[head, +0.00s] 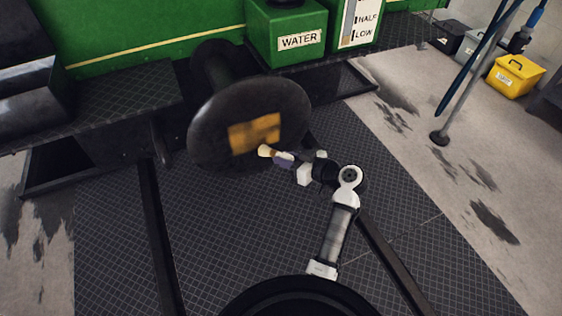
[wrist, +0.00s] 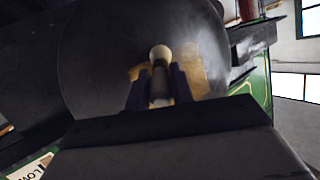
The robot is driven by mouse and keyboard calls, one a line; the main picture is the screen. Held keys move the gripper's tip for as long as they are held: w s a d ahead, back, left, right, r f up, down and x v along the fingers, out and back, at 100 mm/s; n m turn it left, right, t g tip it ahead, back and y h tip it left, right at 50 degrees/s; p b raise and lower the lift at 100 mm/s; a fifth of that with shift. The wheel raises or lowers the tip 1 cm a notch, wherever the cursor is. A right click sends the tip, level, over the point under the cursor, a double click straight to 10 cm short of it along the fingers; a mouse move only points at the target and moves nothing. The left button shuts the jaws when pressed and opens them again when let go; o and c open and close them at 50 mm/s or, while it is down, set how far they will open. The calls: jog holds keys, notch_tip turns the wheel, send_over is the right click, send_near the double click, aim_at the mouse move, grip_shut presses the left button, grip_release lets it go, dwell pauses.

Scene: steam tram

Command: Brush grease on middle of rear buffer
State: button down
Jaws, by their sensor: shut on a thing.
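The rear buffer (head: 212,140) is a large dark round disc on a thick stem at the rear of the green tram. A yellow-brown grease patch (head: 254,132) with uneven edges covers the middle of its face. My gripper (head: 290,163) is shut on a brush (head: 265,151) with pale bristles. The bristles are at the lower right edge of the patch in the head view; I cannot tell if they touch. In the wrist view the brush (wrist: 161,58) points at the buffer face (wrist: 100,60), in front of the patch (wrist: 206,80), and hides part of it.
A green water box (head: 287,35) and a level gauge (head: 356,22) are behind the buffer. A yellow toolbox (head: 515,76) and a leaning pole (head: 470,75) stand at the right. Dark rails cross the tread-plate floor (head: 225,225), which is otherwise clear.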

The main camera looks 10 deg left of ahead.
jog(key=shift+w+d+r+b, duration=0.95)
jog(key=shift+w+d, duration=0.85)
jog(key=shift+d, duration=0.85)
jog(key=shift+s+a, duration=4.25)
jog(key=shift+a, duration=2.1)
jog(key=shift+w+d+r+p, duration=0.1)
jog(key=shift+w+d+r, duration=0.25)
jog(key=shift+d, duration=0.2)
jog(key=shift+w+d+r+p, duration=0.1)
jog(key=shift+w+d+r, duration=0.1)
jog(key=shift+w+d, duration=0.3)
jog(key=shift+w+d+r+p, duration=0.1)
jog(key=shift+w+d+r, duration=0.2)
jog(key=shift+d, duration=0.3)
jog(key=shift+w+d+b, duration=1.65)
jog(key=shift+w+d, duration=1.5)
jog(key=shift+d, duration=1.6)
jog(key=s+a+r+p, duration=0.1)
jog(key=s+a, duration=0.3)
jog(key=a, duration=0.2)
jog(key=shift+s+a+r, duration=0.25)
jog(key=shift+a+r, duration=0.15)
